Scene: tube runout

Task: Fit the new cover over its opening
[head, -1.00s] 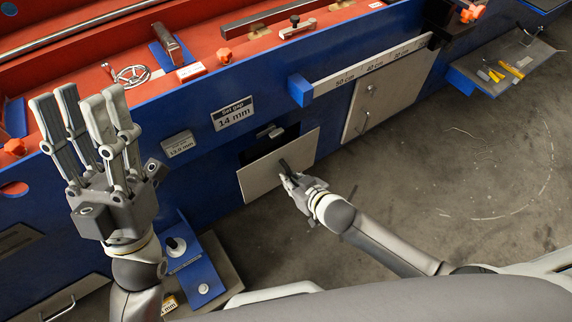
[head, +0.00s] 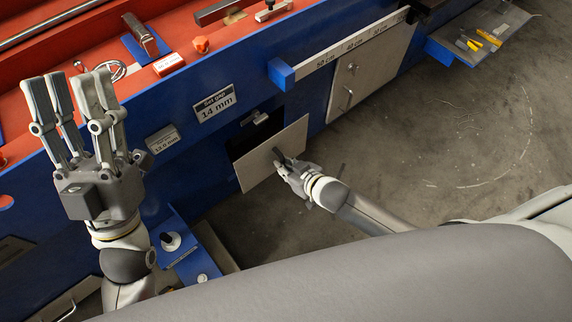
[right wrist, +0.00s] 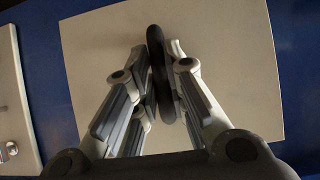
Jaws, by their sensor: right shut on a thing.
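The new cover (head: 258,163) is a flat beige-grey plate with a dark handle. In the head view it stands tilted in front of the blue machine side. The dark opening (head: 243,143) shows above and to the left of it, its lower part hidden by the cover. My right gripper (head: 280,160) is shut on the cover's handle. In the right wrist view the fingers close on the dark handle (right wrist: 156,60) in front of the cover (right wrist: 225,60). I cannot tell whether the cover touches the machine. My left gripper (head: 75,95) is raised, open and empty, at the left.
A closed panel with a handle (head: 352,70) is right of the opening, below the centimetre scale (head: 345,48). A "Set gap 14 mm" sign (head: 215,103) is above left. A blue bracket (head: 180,245) juts out below. A tool tray (head: 480,40) is at upper right.

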